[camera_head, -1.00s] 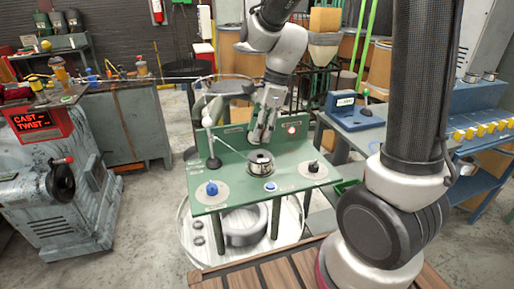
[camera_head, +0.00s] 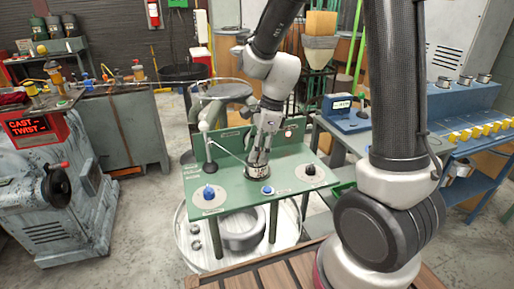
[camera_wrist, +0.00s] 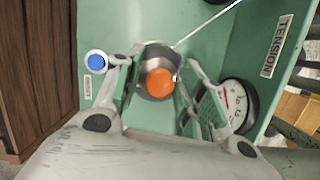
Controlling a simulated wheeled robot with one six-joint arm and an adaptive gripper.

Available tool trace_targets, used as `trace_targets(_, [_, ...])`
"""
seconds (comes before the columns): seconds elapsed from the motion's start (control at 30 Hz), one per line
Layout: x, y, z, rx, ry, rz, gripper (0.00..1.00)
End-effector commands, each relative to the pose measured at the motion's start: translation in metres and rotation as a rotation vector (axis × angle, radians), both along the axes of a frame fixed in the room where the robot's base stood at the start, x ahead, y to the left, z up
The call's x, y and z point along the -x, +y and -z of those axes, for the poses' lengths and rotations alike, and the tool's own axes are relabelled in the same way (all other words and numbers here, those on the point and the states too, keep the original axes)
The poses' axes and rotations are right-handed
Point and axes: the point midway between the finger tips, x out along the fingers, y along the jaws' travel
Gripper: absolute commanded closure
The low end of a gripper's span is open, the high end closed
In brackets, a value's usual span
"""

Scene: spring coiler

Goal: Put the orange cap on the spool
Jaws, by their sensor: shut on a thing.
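The orange cap (camera_wrist: 160,83) is between the fingers of my gripper (camera_wrist: 158,76), which is shut on it. In the head view my gripper (camera_head: 259,163) reaches down to the spool (camera_head: 258,171) on the green panel (camera_head: 230,190), and its fingers hide the cap there. In the wrist view the metal spool (camera_wrist: 153,53) lies behind the cap, partly covered by it. I cannot tell whether the cap touches or seats on the spool.
A blue button (camera_head: 267,190), a blue knob (camera_head: 209,193) and a black knob (camera_head: 310,170) stand on the panel. A thin wire guide (camera_head: 226,152) slants to the spool from a post. A round dial (camera_wrist: 238,106) shows right in the wrist view.

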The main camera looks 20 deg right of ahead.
Motion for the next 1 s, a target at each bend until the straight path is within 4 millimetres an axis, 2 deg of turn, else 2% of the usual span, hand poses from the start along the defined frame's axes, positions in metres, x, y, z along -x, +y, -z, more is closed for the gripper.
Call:
trace_targets(0.03, [0.000,0.000,0.002,0.000,0.001,0.000,0.88])
trace_targets(0.07, [0.000,0.000,0.002,0.000,0.001,0.000,0.59])
trace_targets(0.17, [0.000,0.000,0.002,0.000,0.001,0.000,0.40])
trace_targets(0.57, [0.000,0.000,-0.003,-0.001,-0.002,0.001,0.39])
trace_targets(0.67, [-0.001,-0.001,-0.016,0.000,-0.004,0.000,0.39])
trace_targets(1.0, [0.002,-0.022,-0.091,0.000,-0.005,0.000,0.39])
